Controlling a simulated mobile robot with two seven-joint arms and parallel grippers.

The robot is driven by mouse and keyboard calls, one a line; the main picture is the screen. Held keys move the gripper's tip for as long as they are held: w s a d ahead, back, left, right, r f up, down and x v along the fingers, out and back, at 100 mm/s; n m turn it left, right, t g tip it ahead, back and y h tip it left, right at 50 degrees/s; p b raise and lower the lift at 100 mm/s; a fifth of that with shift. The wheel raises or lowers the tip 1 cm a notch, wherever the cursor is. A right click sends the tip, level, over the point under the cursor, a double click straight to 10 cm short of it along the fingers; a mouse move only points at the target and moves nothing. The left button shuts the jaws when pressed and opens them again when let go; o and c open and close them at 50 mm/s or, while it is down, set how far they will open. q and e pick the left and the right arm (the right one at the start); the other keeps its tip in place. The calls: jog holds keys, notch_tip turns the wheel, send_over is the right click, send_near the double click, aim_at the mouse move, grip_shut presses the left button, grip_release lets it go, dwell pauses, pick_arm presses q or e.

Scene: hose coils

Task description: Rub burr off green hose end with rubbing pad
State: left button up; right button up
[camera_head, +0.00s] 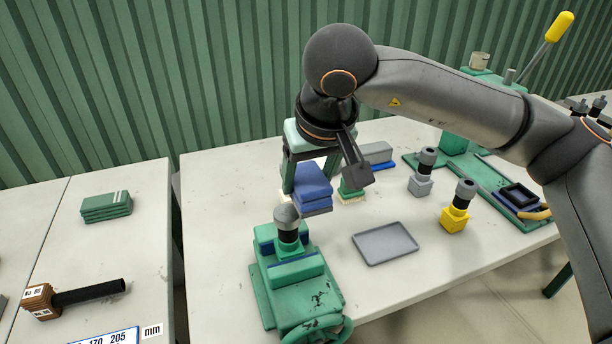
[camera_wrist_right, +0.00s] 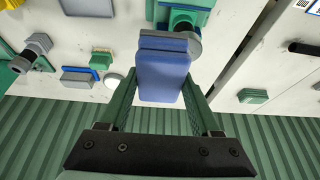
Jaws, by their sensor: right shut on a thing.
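My right gripper (camera_head: 308,182) is shut on a blue rubbing pad (camera_head: 313,193), which has a thin grey underside. In the right wrist view the pad (camera_wrist_right: 162,76) sits between the two green fingers. Below and left of the pad, a hose end (camera_head: 287,232) with a grey round cap, a black band and a green base stands upright in a green vise (camera_head: 290,290). In the wrist view the pad partly covers the cap (camera_wrist_right: 189,38). I cannot tell whether pad and cap touch. No burr can be made out. My left gripper is not in view.
A grey tray (camera_head: 385,243) lies right of the vise. A grey hose end (camera_head: 421,178) and a yellow one (camera_head: 455,216) stand farther right. A green-handled brush (camera_head: 351,190) and a grey-blue block (camera_head: 376,155) lie behind. A lever press (camera_head: 462,128) stands at the back right.

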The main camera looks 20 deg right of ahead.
jog(key=shift+f+b, duration=0.8)
jog(key=shift+f, duration=0.1)
dwell(1.2)
jog(key=a, duration=0.7)
jog(key=shift+s, duration=0.3)
dwell(0.6)
jog(key=shift+d, duration=0.65)
jog(key=shift+w+d+b, duration=0.15)
jog(key=shift+d+b, duration=0.2)
jog(key=shift+d, duration=1.1)
jog(key=shift+w+d+b, duration=0.1)
jog(key=shift+d+b, duration=0.2)
jog(key=shift+d, duration=1.15)
